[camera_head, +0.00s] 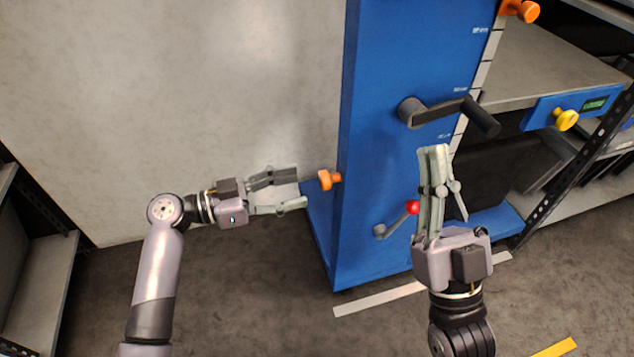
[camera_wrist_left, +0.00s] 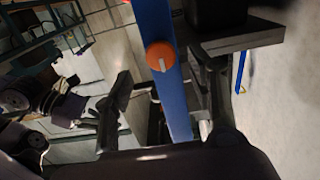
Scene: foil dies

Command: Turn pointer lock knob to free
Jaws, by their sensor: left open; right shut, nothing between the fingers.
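An orange knob (camera_head: 327,180) sticks out of the left side of the blue column (camera_head: 385,170). In the left wrist view the orange knob (camera_wrist_left: 161,56) carries a pale line on its face and appears between the fingers. My left gripper (camera_head: 301,188) is open and empty, its tips just left of the knob and apart from it. Another orange knob (camera_head: 525,11) sits at the top right and a yellow knob (camera_head: 566,119) is on the shelf front. No label naming the lock knob is readable. My right gripper (camera_head: 434,152) is shut and empty, in front of the column.
A dark crank handle (camera_head: 450,112) juts from the column above my right gripper. A lever with a red ball (camera_head: 413,207) is low on the column, left of that gripper. Shelving stands at the right. Floor left of the column is clear.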

